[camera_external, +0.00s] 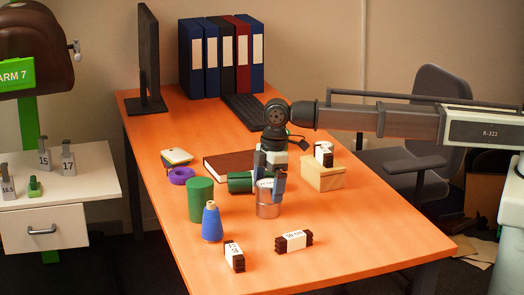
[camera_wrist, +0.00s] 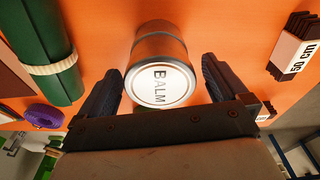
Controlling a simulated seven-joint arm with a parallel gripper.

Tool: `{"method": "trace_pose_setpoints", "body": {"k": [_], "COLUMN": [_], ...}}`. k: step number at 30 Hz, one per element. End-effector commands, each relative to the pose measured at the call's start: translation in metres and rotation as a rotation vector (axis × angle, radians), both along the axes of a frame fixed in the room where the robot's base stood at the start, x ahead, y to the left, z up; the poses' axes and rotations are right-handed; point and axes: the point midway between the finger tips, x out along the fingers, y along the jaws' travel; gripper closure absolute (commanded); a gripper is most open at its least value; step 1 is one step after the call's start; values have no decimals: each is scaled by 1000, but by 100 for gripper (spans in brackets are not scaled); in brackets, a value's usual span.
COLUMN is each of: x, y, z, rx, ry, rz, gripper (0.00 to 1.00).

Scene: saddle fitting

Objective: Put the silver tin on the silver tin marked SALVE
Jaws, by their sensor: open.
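A silver tin (camera_external: 268,208) stands on the orange table, beneath my gripper (camera_external: 269,188). In the wrist view the lid of a silver tin (camera_wrist: 160,88) reads BALM. It lies between the two dark fingers of my gripper (camera_wrist: 161,76), with a visible gap on each side. The fingers are open around the upper part of the tin. A band shows on the silver body, but I cannot tell whether this is one tin or two stacked. No lid or label reading SALVE is visible in either view.
Close by are a green cylinder lying down (camera_external: 239,182), a standing green cylinder (camera_external: 200,200), a blue thread cone (camera_external: 212,222), a purple ring (camera_external: 182,176) and a wooden box (camera_external: 322,177). Two dark bundles (camera_external: 293,241) (camera_external: 234,256) lie nearer the front. The table's right front is clear.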

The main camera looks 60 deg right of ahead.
Motion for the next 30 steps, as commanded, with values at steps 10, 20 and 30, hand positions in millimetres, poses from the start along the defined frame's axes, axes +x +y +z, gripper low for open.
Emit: {"method": "trace_pose_setpoints", "body": {"k": [10, 20, 30], "x": [-4, -7, -8], "y": [-6, -10, -12], "z": [57, 104, 117], "rx": [1, 0, 1], "ry": [-2, -1, -1], "rz": [0, 0, 0], "gripper": [0, 0, 0]}}
